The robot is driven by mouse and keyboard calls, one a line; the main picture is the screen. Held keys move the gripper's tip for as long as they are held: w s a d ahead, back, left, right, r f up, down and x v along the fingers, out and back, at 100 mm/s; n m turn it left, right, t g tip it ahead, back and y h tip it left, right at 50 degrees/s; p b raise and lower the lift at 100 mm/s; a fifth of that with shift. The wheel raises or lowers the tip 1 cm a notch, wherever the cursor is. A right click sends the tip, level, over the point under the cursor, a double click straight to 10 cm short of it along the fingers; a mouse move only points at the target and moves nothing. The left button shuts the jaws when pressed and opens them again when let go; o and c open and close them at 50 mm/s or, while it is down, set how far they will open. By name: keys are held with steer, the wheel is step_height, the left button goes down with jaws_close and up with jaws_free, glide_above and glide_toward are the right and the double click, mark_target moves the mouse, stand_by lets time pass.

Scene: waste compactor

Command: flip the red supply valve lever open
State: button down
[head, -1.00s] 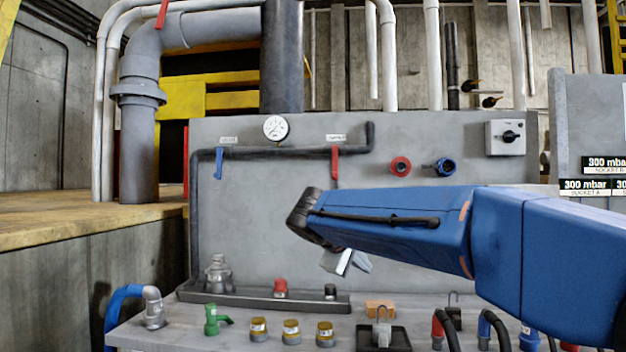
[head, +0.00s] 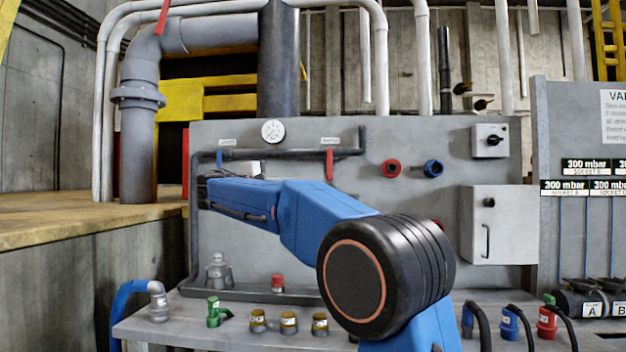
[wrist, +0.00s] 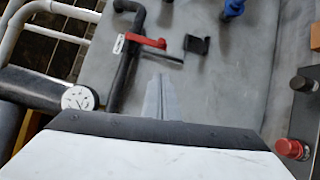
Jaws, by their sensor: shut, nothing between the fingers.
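The red lever (head: 329,163) hangs straight down from the dark pipe on the grey panel, under a small white label. In the wrist view the red lever (wrist: 146,41) extends rightward from the pipe, beyond my fingertips. My gripper (head: 251,168) is in front of the panel, left of the red lever and near the blue lever (head: 219,158). In the wrist view its fingers (wrist: 160,98) are together and empty. They appear apart from the red lever, with a gap of bare panel between.
A round gauge (head: 272,131) sits above the pipe (head: 270,154). A bench (head: 140,330) with several fittings runs below. My arm hides the lower middle of the panel.

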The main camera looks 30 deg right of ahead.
steer(key=shift+a+r, duration=0.1)
stand_by(0.3)
glide_toward(329, 164)
steer(key=d+f, duration=0.1)
steer(key=w+d+f, duration=0.2)
steer(key=f, duration=0.1)
steer(key=shift+d, duration=0.25)
steer(key=shift+s, duration=0.1)
stand_by(0.4)
steer(key=shift+s+d+f+n+t, duration=0.1)
steer(key=shift+s+d+n+t, duration=0.1)
steer(key=shift+n+t, duration=0.1)
